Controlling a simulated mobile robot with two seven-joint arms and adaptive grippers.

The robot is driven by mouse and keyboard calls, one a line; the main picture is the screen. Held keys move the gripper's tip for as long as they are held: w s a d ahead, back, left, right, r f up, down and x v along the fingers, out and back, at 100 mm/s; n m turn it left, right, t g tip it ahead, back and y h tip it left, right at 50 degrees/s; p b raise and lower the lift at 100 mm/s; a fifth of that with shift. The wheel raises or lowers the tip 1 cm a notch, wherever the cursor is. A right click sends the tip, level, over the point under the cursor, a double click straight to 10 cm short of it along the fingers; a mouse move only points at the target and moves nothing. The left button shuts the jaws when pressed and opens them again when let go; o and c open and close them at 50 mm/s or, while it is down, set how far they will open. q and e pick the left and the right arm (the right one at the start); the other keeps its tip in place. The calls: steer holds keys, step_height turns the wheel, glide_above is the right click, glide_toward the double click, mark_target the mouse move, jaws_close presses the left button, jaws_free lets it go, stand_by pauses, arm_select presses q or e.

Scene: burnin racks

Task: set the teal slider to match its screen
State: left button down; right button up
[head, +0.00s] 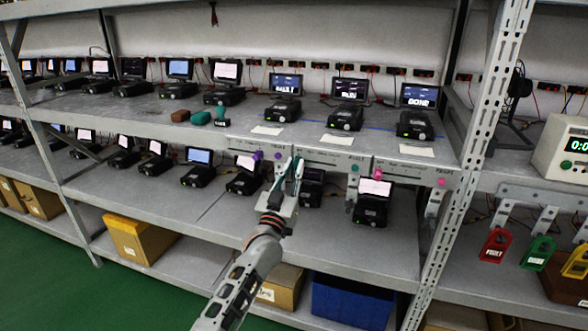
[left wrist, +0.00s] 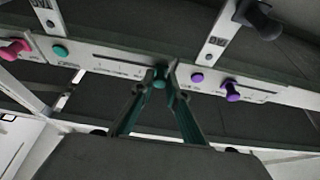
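The teal slider's knob (left wrist: 160,78) sits near the right end of its slot in the left wrist view, which is the left end of its rail (head: 325,158) in the head view. My left gripper (head: 294,163) is at that rail; its green-lined fingers (left wrist: 160,72) converge on the knob and look shut on it. In the head view the fingers mostly hide the knob. A teal dot (head: 355,168) marks the rail's other end and shows in the left wrist view (left wrist: 60,51). The middle screen (head: 350,89) above the rail seems to read RUN. My right gripper is out of view.
A purple knob (left wrist: 232,92) and purple dot (left wrist: 197,77) are close beside my fingers. A pink knob (head: 377,174) stands beyond the teal dot. Neighbouring screens seem to read FAIL (head: 286,83) and DONE (head: 420,96). The shelf upright (head: 478,100) stands to the right.

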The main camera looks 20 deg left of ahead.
mark_target(310, 158)
arm_select(q)
steer(key=shift+d+p, duration=0.4)
steer(key=shift+d, duration=1.45)
steer(key=shift+a, duration=0.1)
steer(key=c, duration=2)
jaws_free()
steer(key=shift+s+f, duration=0.1)
steer(key=shift+s, duration=0.05)
steer(key=v, duration=1.2)
steer(key=s+f+m+g+h, duration=0.1)
steer(key=s+f+g, duration=0.3)
steer(key=f, duration=0.5)
steer(key=s+f+m+g+h, duration=0.1)
steer(key=s+f+m, duration=0.1)
steer(key=s+f, duration=0.55)
steer(key=s+f+g, duration=0.2)
steer(key=s+f, duration=0.3)
steer(key=s, duration=0.1)
steer(key=s+f+g, duration=0.2)
steer(key=s+f, duration=0.3)
steer(key=s, duration=0.2)
steer(key=s+f+m+g, duration=0.1)
steer(key=s+f+g, duration=0.1)
steer(key=s+f, duration=0.4)
steer(key=shift+s+a+g, duration=0.25)
steer(key=shift+s+g, duration=0.05)
steer(key=shift+s, duration=0.2)
